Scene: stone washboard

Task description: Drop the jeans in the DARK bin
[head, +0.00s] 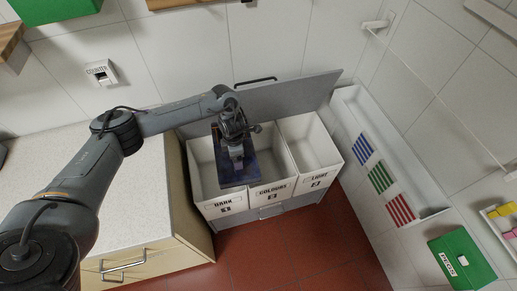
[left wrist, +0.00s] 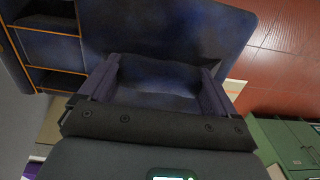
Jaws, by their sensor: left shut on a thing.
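The jeans (head: 231,178) are a stiff-looking dark blue piece in the head view. They also fill the upper part of the left wrist view (left wrist: 140,28), with orange stitching at the left. My left gripper (head: 237,160) is shut on the jeans; its two fingers (left wrist: 157,80) pinch them in the wrist view. The jeans are over the right part of the DARK bin (head: 222,207), along its divider with the COLOURS bin (head: 273,193). I cannot tell how far below the rim they reach. My right gripper is in neither view.
The LIGHT bin (head: 319,181) stands right of COLOURS. A raised grey lid (head: 290,92) stands behind the bins. A pale counter (head: 120,170) is at the left.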

